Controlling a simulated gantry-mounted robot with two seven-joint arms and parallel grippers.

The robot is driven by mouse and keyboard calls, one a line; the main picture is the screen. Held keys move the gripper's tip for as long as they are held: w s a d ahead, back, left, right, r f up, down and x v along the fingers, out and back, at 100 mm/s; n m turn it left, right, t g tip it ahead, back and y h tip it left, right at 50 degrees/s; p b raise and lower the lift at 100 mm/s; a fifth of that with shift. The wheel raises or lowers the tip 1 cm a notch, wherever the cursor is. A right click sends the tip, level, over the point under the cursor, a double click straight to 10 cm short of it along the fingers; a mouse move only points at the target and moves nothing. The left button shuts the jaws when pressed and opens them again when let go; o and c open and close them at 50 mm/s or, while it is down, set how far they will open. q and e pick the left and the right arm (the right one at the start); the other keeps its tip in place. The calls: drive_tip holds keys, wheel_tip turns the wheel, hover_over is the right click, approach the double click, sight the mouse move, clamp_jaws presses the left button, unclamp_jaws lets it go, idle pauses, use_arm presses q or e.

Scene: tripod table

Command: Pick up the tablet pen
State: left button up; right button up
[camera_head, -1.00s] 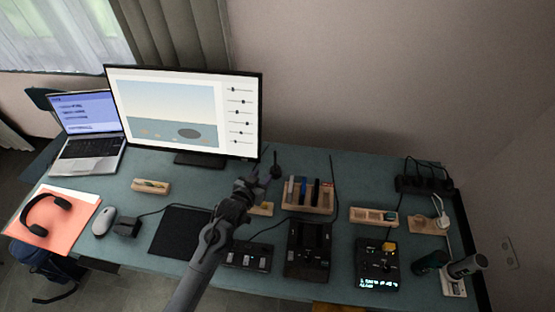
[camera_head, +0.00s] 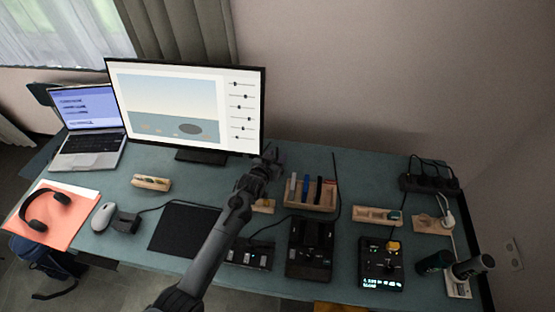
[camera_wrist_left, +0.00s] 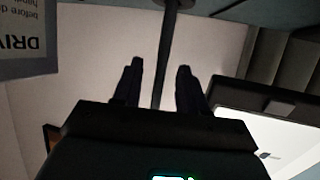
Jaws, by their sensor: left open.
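A thin dark rod that looks like the tablet pen (camera_wrist_left: 164,52) shows in the left wrist view. It runs from a small round dark holder (camera_wrist_left: 175,4) at the top edge down between my fingers. My left gripper (camera_head: 272,154) is open, beside the monitor's lower right corner in the head view. In the left wrist view its two fingers (camera_wrist_left: 159,68) lie either side of the rod, apart from it. I cannot tell how deep the rod sits between them. In the head view the gripper hides the pen and holder. My right gripper is not in view.
The monitor (camera_head: 180,105) stands close left of the gripper. A wooden rack (camera_head: 310,197) with upright colored pieces is to its right. A black pad (camera_head: 183,229), black devices (camera_head: 309,248) and a mouse (camera_head: 103,217) lie in front.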

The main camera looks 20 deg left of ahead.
use_arm(q)
drive_tip(key=shift+x, duration=0.95)
clamp_jaws()
